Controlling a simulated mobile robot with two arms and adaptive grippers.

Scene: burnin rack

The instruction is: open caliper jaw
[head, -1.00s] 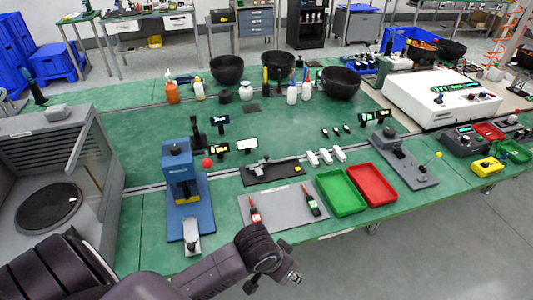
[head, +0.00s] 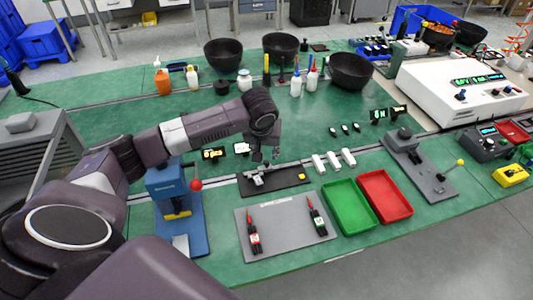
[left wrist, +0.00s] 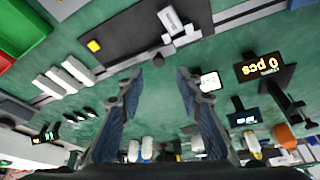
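The caliper (head: 259,176) is a small grey metal tool lying on a dark mat (head: 290,184) near the table's front half. In the left wrist view the caliper (left wrist: 178,28) lies at the top, on the dark mat (left wrist: 122,40) with a yellow square. My left gripper (head: 262,156) hangs over the table just behind the caliper, apart from it. In the left wrist view, my left gripper's two fingers (left wrist: 160,80) stand apart with nothing between them. I cannot make out the caliper jaw's opening. My right gripper is not in view.
A blue press (head: 175,192) with a red knob stands left of the mat. Several white blocks (head: 333,161) and the green tray (head: 348,207) and red tray (head: 385,196) lie to the right. Small displays (head: 241,148) stand behind.

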